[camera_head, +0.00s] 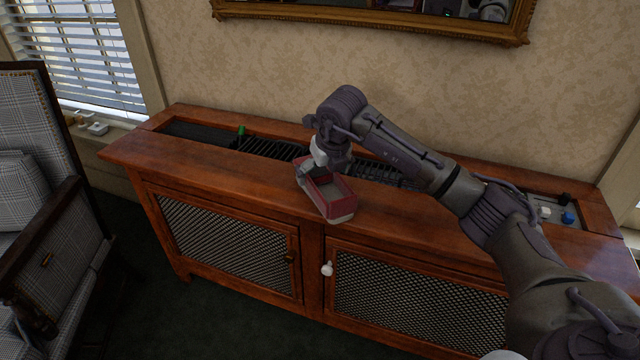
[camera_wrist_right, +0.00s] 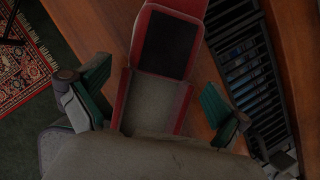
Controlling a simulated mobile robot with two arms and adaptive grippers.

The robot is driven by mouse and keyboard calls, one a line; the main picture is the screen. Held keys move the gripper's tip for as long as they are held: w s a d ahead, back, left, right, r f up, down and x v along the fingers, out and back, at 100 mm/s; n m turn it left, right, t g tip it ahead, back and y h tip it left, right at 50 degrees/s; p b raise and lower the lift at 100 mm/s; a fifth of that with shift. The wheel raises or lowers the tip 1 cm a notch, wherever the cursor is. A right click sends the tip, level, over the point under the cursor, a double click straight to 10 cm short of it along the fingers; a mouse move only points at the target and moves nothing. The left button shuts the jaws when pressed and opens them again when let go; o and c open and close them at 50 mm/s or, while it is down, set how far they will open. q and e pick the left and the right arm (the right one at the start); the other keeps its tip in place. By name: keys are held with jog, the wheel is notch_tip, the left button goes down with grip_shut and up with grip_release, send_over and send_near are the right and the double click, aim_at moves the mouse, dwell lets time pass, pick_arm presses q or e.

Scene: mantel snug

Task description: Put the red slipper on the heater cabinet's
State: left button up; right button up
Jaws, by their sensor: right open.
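The red slipper (camera_head: 343,206), a boxy red shoe with a grey inside, is at the middle of the heater cabinet (camera_head: 215,180), over the front board of its wooden top. One end is close to the front edge. I cannot tell whether it rests fully on the wood. My right gripper (camera_head: 314,170) is at the slipper's far end. In the right wrist view the open fingers (camera_wrist_right: 155,92) stand on either side of the slipper (camera_wrist_right: 182,82), with gaps visible beside it. The left gripper is not in view.
A dark grille (camera_head: 270,147) runs along the cabinet top, with a small green object (camera_head: 241,131) at its left. A blue knob (camera_head: 568,217) is at the right end. A checked armchair (camera_head: 75,235) stands left. A gilt frame (camera_head: 400,22) hangs above.

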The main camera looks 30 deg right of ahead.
jog(key=shift+x, duration=1)
jog(key=shift+c, duration=0.2)
jog(key=c, duration=1.2)
